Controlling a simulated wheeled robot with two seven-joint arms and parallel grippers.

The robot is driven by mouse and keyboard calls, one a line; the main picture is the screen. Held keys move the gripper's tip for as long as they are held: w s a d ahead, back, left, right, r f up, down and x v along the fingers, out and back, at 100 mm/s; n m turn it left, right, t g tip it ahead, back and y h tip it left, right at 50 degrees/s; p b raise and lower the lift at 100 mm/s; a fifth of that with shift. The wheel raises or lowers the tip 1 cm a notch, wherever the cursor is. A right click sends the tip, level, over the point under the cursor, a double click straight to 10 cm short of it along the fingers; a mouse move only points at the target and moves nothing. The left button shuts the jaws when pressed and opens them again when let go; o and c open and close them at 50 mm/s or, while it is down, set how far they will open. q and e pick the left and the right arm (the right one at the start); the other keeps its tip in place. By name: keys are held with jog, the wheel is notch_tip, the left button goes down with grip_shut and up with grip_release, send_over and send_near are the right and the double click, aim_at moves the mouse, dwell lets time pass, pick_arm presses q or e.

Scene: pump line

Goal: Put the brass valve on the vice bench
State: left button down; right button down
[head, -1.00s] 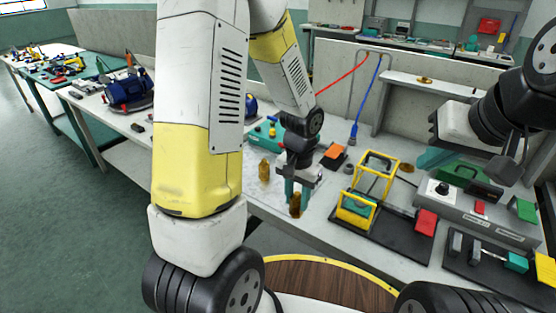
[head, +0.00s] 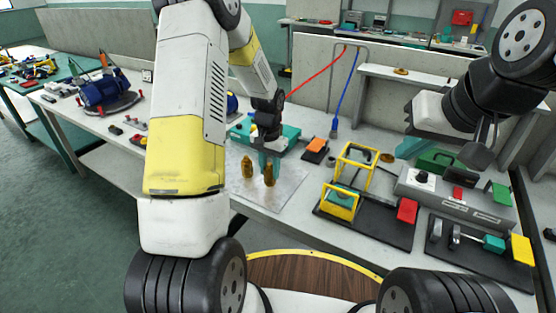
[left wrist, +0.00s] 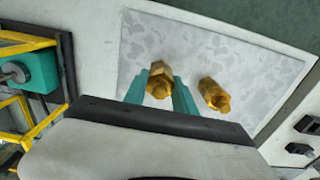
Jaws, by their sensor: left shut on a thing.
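My left gripper (head: 269,168) has teal fingers shut on a brass fitting (head: 269,177), over a pale patterned sheet (head: 288,188) on the workbench. In the left wrist view the held brass fitting (left wrist: 160,82) sits between the fingertips (left wrist: 161,93). I cannot tell whether it touches the sheet. A second, similar brass fitting (head: 247,167) stands just left of it in the head view, and right of it in the left wrist view (left wrist: 214,95). I cannot tell which one is the valve. My right gripper (head: 412,147) is over the right side of the bench; its fingers are mostly hidden.
A yellow frame fixture (head: 343,203) stands right of the sheet, with a grey control box (head: 455,198) beyond. An orange block (head: 316,148) lies behind the sheet. A blue motor (head: 102,90) is on the bench at left. A teal table (head: 20,88) stands far left.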

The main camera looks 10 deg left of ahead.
pick_arm(q)
jog(key=shift+f, duration=0.9)
jog(key=shift+f, duration=0.15)
jog(key=c, duration=1)
grip_release()
